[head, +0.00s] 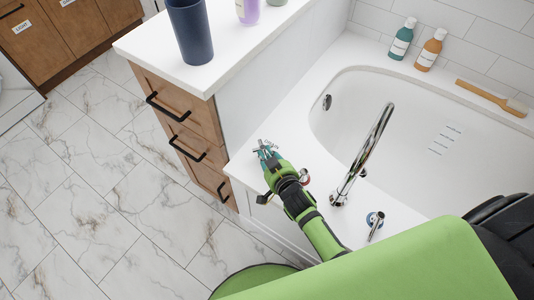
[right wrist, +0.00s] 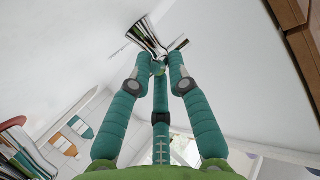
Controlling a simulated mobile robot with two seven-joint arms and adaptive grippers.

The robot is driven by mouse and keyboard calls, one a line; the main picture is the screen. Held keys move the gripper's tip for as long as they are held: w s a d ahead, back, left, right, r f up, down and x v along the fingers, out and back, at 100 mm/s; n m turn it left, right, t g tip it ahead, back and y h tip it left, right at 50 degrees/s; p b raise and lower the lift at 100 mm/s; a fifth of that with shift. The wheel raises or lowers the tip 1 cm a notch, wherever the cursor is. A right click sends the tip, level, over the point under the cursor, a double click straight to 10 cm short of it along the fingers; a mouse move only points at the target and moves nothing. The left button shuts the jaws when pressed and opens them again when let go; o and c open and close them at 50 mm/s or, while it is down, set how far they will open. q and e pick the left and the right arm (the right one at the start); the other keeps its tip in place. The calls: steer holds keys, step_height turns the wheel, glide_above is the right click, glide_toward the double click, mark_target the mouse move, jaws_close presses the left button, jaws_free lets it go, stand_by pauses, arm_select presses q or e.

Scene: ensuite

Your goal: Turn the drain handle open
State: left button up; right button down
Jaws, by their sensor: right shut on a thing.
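My right gripper (head: 268,152) is at the left corner of the white tub deck, its arm coming up from below. A small chrome handle (head: 264,144), seemingly the drain handle, shows at its fingertips, mostly covered by them. In the right wrist view, the teal fingers (right wrist: 159,68) close together at the narrow end of a flared chrome handle (right wrist: 148,35) with a thin side lever. The fingers are shut on this handle. How far it is turned I cannot tell. My left gripper is not in view.
The chrome faucet (head: 366,160) rises right of my gripper, between a red-ringed tap (head: 304,176) and a blue-ringed tap (head: 375,222). The bathtub (head: 420,120) lies beyond. A counter (head: 215,50) with drawers and a dark cup (head: 190,30) stands close at upper left.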

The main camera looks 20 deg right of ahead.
steer(key=shift+s+d+n+y+p, duration=0.1)
steer(key=shift+d+n+y+p, duration=0.05)
steer(key=shift+n+y+p, duration=1)
steer(key=shift+n+g+y, duration=0.25)
steer(key=shift+g+y, duration=0.05)
steer(key=shift+y, duration=0.05)
steer(key=shift+f, duration=0.1)
steer(key=shift+d+f+n+y, duration=0.15)
steer(key=shift+n+y, duration=0.25)
steer(key=shift+y, duration=0.2)
steer(key=c, duration=1.3)
jaws_free()
steer(key=shift+r, duration=0.6)
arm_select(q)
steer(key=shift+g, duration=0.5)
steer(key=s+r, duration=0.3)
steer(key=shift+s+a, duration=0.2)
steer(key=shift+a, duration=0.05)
arm_select(e)
step_height(320, 180, up, 9)
steer(key=shift+f, duration=0.1)
